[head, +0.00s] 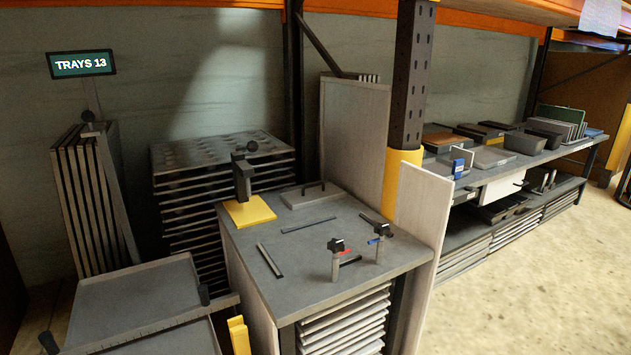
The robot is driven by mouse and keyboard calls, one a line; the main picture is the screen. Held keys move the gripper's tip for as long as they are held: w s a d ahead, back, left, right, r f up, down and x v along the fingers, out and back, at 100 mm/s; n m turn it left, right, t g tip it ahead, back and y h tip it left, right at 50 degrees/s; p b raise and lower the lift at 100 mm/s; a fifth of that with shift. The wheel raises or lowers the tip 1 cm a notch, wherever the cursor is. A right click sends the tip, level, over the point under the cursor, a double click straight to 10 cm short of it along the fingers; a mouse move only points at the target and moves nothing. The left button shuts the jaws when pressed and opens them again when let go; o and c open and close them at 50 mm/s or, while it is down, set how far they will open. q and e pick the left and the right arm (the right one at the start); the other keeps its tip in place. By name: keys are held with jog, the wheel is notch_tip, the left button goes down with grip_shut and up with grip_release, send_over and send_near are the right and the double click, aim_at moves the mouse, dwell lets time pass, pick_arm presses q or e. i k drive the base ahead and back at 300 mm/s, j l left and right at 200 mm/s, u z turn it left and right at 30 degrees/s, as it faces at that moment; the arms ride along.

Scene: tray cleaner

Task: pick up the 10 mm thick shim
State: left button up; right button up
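Several thin bars lie on the grey workbench top (345,215), and I cannot read a thickness on any of them. A narrow light grey bar with a dark end (270,260) lies at the bench's left. A dark bar (309,224) lies further back, near the middle. Two clamp-like posts stand at the front right. The left post (336,262) has a short bar with red (350,260) beside it, and the right post (379,250) has blue and red parts near its top. I cannot tell which piece is the 10 mm shim. Neither gripper is visible.
Grey trays (140,297) are at the lower left. A light panel (418,235) rises at the bench's right edge. Open floor (530,280) lies right.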

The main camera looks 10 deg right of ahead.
aim_at(553, 174)
jog(key=i+l, duration=0.1)
jog(key=l, duration=0.45)
jog(key=i+l, duration=0.1)
jog(key=l, duration=0.4)
jog(key=i+l, duration=0.1)
jog(key=l, duration=0.45)
jog(key=i+l, duration=0.1)
jog(key=l, duration=0.95)
jog(key=i+l, duration=0.15)
jog(key=l, duration=0.4)
jog(key=i+l, duration=0.1)
jog(key=l, duration=0.4)
